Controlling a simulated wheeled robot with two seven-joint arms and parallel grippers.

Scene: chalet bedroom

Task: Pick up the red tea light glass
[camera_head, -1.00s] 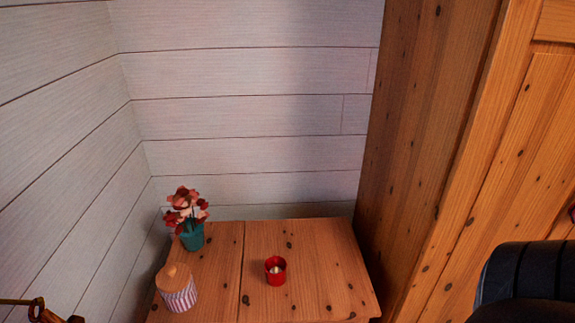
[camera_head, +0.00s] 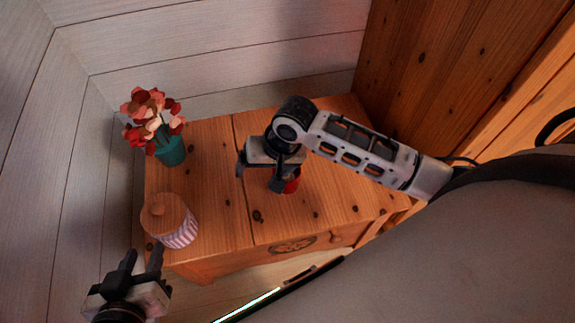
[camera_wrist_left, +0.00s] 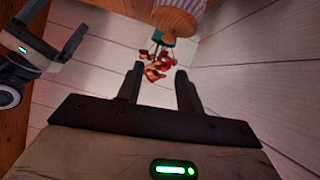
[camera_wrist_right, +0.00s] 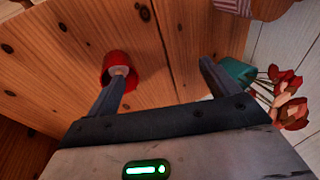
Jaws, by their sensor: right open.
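The red tea light glass (camera_head: 292,185) stands on the wooden cabinet top (camera_head: 215,205), partly hidden by my right gripper (camera_head: 259,174) in the head view. That gripper is open and empty, over the cabinet, with its fingers mostly to the left of the glass. In the right wrist view the glass (camera_wrist_right: 118,61) shows a pale candle inside, and the left-hand finger overlaps it; I cannot tell whether they touch. My left gripper (camera_head: 143,257) is open and empty, in front of the cabinet's left end, below the striped jar.
A striped jar with a wooden lid (camera_head: 170,215) stands at the cabinet's front left. A teal pot of red flowers (camera_head: 169,150) stands behind it. Plank walls (camera_head: 200,60) close the back and left; a tall wooden wardrobe (camera_head: 440,60) stands at right.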

